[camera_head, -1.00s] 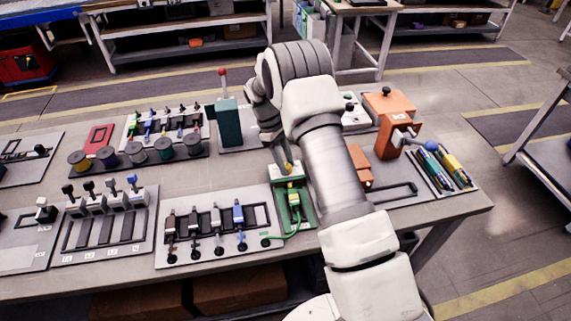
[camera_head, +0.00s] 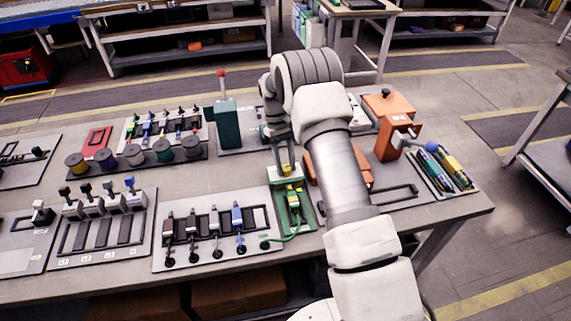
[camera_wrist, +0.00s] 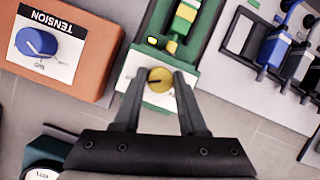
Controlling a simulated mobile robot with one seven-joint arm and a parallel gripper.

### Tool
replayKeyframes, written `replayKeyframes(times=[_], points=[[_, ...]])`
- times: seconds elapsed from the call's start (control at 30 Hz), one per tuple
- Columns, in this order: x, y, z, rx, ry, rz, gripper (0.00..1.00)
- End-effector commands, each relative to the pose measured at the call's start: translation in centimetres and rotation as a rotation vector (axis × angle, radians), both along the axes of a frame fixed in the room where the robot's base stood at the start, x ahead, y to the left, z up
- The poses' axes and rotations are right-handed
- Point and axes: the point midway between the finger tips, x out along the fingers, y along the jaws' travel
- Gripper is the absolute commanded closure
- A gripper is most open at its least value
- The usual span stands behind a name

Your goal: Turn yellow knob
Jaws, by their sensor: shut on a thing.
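The yellow knob (camera_wrist: 160,78) is a round dial on the white panel of a green device (camera_wrist: 187,70) in the wrist view. Its dark pointer line points to the left there. My gripper (camera_wrist: 160,75) has one finger on each side of the knob and is shut on it. In the head view my gripper (camera_head: 285,163) points down at the top end of the green device (camera_head: 294,205). The knob is mostly hidden there by the fingers. A green cable runs from the device's front end.
A blue tension knob (camera_wrist: 36,42) on an orange box stands left in the wrist view. Blue and grey plugs (camera_wrist: 275,50) are at its right. In the head view, a teal lever box (camera_head: 227,125) stands left of my arm and orange fixtures (camera_head: 397,138) stand right.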

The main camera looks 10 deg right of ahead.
Motion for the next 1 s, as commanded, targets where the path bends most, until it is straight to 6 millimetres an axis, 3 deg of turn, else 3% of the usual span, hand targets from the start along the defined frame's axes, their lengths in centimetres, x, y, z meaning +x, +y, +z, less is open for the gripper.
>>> replayKeyframes(times=[0.3,0.33,0.5,0.83,1.0], points=[[-0.1,0.0,0.0,0.001,0.003,-0.003,1.00],[-0.1,0.0,0.0,0.001,0.003,-0.003,0.57],[0.0,0.0,0.0,0.001,0.001,-0.002,0.29],[0.1,0.0,0.2,0.000,0.000,-0.001,0.29],[1.0,0.2,2.2,0.001,-0.003,-0.001,0.29]])
